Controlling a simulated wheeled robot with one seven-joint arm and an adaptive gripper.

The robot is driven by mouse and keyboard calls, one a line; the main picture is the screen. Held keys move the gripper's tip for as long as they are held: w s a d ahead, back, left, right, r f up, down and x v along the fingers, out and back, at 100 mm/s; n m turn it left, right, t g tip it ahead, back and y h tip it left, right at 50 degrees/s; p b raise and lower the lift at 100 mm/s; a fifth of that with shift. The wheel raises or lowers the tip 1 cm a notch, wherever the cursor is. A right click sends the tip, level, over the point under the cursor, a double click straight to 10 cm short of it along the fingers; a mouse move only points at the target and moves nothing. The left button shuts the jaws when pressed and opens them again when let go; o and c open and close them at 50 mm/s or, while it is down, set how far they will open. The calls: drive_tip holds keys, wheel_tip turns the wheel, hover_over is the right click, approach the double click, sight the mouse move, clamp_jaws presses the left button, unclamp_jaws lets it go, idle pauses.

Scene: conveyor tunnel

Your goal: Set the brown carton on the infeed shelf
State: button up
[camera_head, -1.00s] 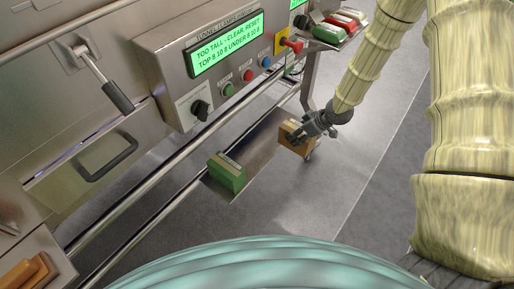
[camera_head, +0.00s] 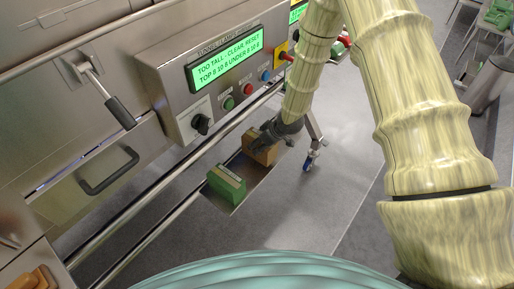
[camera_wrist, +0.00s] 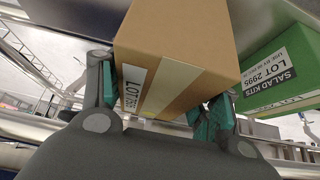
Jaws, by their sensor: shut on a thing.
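The brown carton (camera_head: 260,147) is held in my gripper (camera_head: 272,133) near the far end of a low metal shelf (camera_head: 247,188). In the wrist view, the carton (camera_wrist: 180,45) fills the middle, with a white lot label and a pale tape strip on the face towards me. The gripper fingers (camera_wrist: 160,112) are shut on its two sides. The carton appears over or on the shelf's far part; I cannot tell whether its base touches. A green carton (camera_head: 226,184) stands on the shelf's near part, and it also shows at the right in the wrist view (camera_wrist: 282,75), labelled SALAD KITS.
A control panel (camera_head: 226,72) reads TOO TALL - CLEAR, RESET, above a knob and coloured buttons. A long metal rail (camera_head: 165,178) runs between the machine and shelf. A lever (camera_head: 120,112) and black door handle (camera_head: 108,172) project at the left. Open floor (camera_head: 325,190) lies right of the shelf.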

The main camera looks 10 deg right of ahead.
drive_tip(key=shift+w+a, duration=0.2)
drive_tip(key=shift+a, duration=0.15)
drive_tip(key=shift+w+a+f, duration=0.1)
drive_tip(key=shift+a+f, duration=0.05)
drive_tip(key=shift+f, duration=0.75)
drive_tip(key=shift+a+f, duration=0.15)
drive_tip(key=shift+f, duration=0.7)
drive_tip(key=shift+f, duration=0.15)
drive_tip(key=o, duration=1.7)
drive_tip(key=shift+o, duration=0.2)
drive_tip(key=v, duration=1.2)
